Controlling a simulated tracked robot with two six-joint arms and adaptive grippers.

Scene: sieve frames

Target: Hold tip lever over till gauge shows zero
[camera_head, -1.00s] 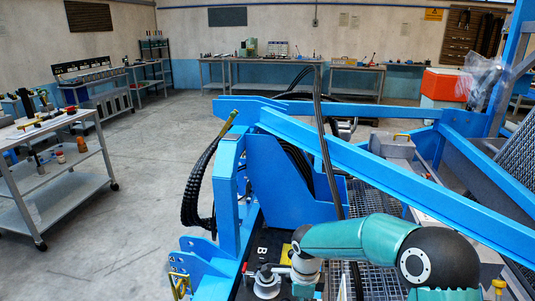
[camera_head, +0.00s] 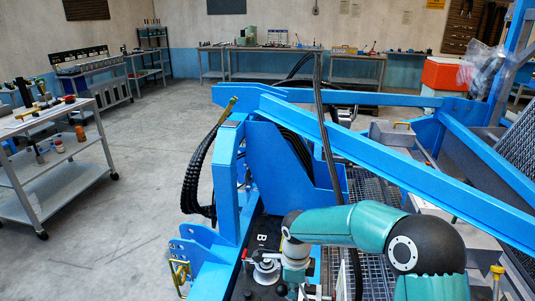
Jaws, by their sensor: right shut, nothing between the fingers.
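A silver lever-like fitting (camera_head: 267,272) with a round base and a short horizontal bar stands on the black panel (camera_head: 247,285) marked B. I take it for the tip lever, but cannot be sure. My right gripper (camera_head: 297,289) is at the bottom of the view, under the teal wrist, just right of the fitting. It is shut and empty. Its fingertips are partly hidden, so I cannot tell whether it touches the fitting. I cannot make out a gauge or its reading. My left gripper is not in view.
A blue frame beam (camera_head: 390,160) slants across above my right arm. Black hoses (camera_head: 325,130) hang beside it. Metal grating (camera_head: 370,195) lies behind the arm. A grey cart (camera_head: 50,165) stands at left, with open floor (camera_head: 140,190) between.

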